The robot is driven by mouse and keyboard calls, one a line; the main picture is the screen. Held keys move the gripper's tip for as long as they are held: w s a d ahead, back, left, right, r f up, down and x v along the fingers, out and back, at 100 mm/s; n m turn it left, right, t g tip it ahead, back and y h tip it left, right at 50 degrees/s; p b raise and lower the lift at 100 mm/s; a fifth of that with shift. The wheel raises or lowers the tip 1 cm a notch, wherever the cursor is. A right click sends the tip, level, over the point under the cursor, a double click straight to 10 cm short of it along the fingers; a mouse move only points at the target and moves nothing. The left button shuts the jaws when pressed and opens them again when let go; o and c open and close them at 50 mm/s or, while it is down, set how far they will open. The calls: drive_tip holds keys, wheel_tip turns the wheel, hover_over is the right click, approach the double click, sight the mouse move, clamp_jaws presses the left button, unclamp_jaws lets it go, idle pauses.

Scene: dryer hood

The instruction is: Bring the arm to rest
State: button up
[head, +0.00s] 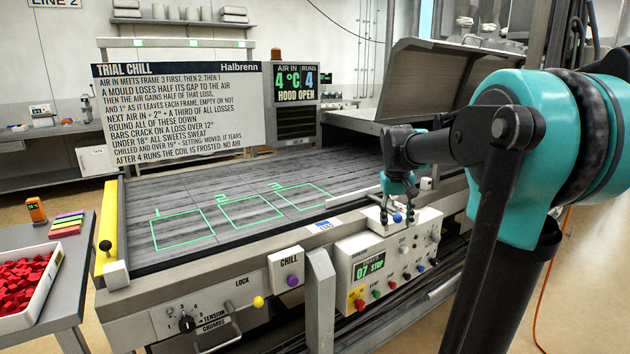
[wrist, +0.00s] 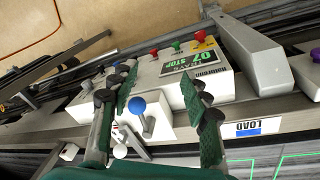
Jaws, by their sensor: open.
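My teal arm comes in from the right in the head view. My gripper (head: 396,222) hangs over the top edge of the control box (head: 352,284), which has a display reading "07 STOP". In the wrist view my gripper (wrist: 165,105) is open, its two green-padded fingers apart. A lever with a blue ball knob (wrist: 137,106) shows between the fingers, and nothing is seen gripped. The blue knob also shows in the head view (head: 397,218), close below the fingers. Whether a finger touches it I cannot tell.
The belt (head: 330,168) has three empty green frames. The hood (head: 455,76) stands raised. A sign board (head: 180,105) stands behind, beside a display reading "HOOD OPEN" (head: 295,85). A tray of red pieces (head: 25,285) is at left. A grey post (head: 320,300) stands beside the control box.

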drive_tip(key=s+a+f+t, duration=0.1)
drive_tip(key=s+a+f, duration=0.1)
drive_tip(key=s+f, duration=0.8)
drive_tip(key=s+a+f+t+y, duration=0.1)
drive_tip(key=s+a+f, duration=0.1)
drive_tip(key=s+f, duration=0.8)
drive_tip(key=shift+s+a+f+t, duration=0.3)
drive_tip(key=shift+s+t, duration=0.1)
drive_tip(key=shift+s, duration=0.4)
drive_tip(key=shift+r, duration=0.1)
